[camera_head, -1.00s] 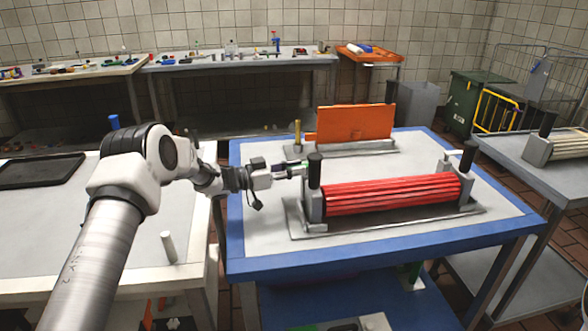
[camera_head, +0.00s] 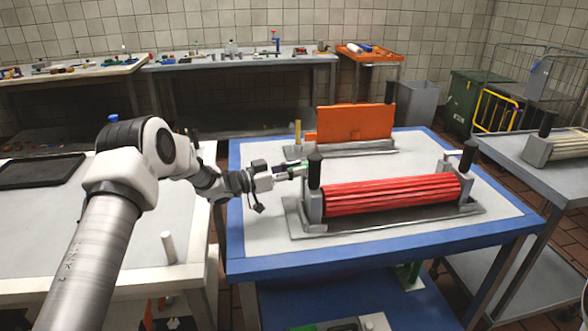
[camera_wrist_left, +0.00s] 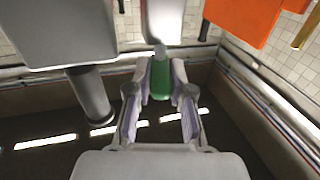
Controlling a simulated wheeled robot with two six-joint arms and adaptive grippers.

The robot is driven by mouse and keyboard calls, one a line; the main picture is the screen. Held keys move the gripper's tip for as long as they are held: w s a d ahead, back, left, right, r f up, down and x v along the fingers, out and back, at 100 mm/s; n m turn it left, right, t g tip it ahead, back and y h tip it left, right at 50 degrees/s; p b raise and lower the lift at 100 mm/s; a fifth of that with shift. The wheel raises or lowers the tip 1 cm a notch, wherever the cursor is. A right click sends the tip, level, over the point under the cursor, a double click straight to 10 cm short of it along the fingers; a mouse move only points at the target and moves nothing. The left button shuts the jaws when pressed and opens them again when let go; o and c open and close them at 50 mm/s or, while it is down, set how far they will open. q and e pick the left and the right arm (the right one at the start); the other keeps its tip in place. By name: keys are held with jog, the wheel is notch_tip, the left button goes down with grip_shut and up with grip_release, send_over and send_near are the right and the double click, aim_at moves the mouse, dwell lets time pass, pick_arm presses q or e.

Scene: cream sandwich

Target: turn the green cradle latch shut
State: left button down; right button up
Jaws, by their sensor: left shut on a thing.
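The green latch (camera_wrist_left: 161,77) sits between the two fingers of my left gripper (camera_wrist_left: 160,88) in the left wrist view. The fingers are closed on it. In the head view my left gripper (camera_head: 287,172) reaches in from the left at the near-left end of the cradle (camera_head: 313,205). A small bit of green shows at its fingertips, beside a black-topped post (camera_head: 314,172). The cradle carries a ribbed red roller (camera_head: 392,194). The latch's exact angle cannot be told. My right gripper is not seen.
An orange plate (camera_head: 355,124) on a grey base stands behind the roller, with a brass post (camera_head: 298,132) at its left. The blue-edged table (camera_head: 380,255) has free room in front. A white table (camera_head: 110,235) with a black tray (camera_head: 40,171) is at the left.

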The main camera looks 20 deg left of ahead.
pick_arm(q)
jog(key=shift+s+d+r+n+t+y, duration=0.15)
jog(key=shift+d+n+t+y, duration=0.1)
jog(key=shift+n+t+y, duration=0.3)
jog(key=shift+s+d+n+t+y+b, duration=0.1)
jog(key=shift+d+n+t+y+b, duration=0.3)
jog(key=shift+n+y, duration=0.8)
jog(key=shift+s+d+n+t+y+b, duration=0.15)
jog(key=shift+n+t+y+b, duration=0.4)
jog(key=shift+y, duration=1.15)
jog(key=shift+s+d+n+t+y+b, duration=0.1)
jog(key=shift+d+n+t+y+b, duration=0.15)
jog(key=shift+n+t+y, duration=0.7)
jog(key=shift+n+g+y, duration=0.25)
jog(key=shift+g+y, duration=0.1)
jog(key=shift+y, duration=0.25)
jog(key=c, duration=1)
grip_release()
jog(key=shift+w, duration=0.1)
jog(key=shift+c, duration=0.2)
jog(key=shift+h, duration=0.3)
